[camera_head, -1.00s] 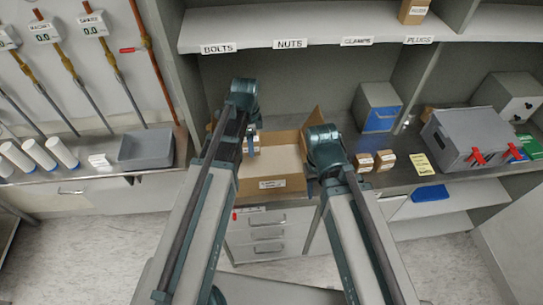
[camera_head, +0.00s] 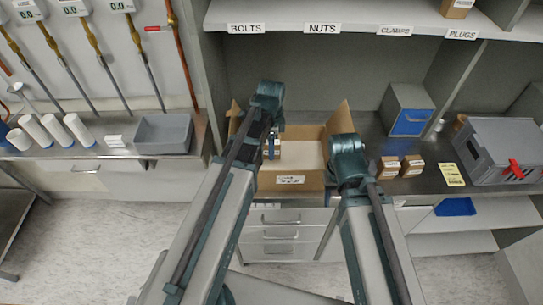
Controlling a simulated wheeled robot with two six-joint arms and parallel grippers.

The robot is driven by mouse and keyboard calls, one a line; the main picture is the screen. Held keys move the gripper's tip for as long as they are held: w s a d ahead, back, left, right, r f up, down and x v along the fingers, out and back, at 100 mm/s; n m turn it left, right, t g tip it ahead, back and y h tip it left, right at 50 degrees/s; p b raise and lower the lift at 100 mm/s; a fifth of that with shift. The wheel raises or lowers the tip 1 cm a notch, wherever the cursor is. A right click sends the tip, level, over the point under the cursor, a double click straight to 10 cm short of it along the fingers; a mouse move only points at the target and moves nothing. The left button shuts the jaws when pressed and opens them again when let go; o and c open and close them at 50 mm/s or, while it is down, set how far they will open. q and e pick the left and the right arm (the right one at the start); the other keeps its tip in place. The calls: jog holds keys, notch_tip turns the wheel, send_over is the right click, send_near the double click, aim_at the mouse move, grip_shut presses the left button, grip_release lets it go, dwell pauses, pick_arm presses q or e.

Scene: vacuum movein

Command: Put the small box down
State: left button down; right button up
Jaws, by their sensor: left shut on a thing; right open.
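My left gripper (camera_head: 271,144) reaches down into an open cardboard carton (camera_head: 291,181) on the counter. It is shut on a small box (camera_head: 273,154), which is mostly hidden by the gripper and arm and shows near the left side of the carton. I cannot tell whether the small box touches the carton floor. My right gripper (camera_head: 350,171) is at the right side of the carton, open; its fingers are largely hidden by its own wrist.
Two small brown boxes (camera_head: 389,168) and a yellow label card (camera_head: 451,174) lie right of the carton. A blue-fronted grey bin (camera_head: 408,110) stands behind them. A grey tray (camera_head: 163,134) is on the left counter. A labelled shelf (camera_head: 350,20) hangs above.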

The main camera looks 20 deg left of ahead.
pick_arm(q)
jog(key=shift+f+b, duration=1.8)
jog(key=shift+f, duration=0.15)
jog(key=shift+c, duration=0.6)
grip_release()
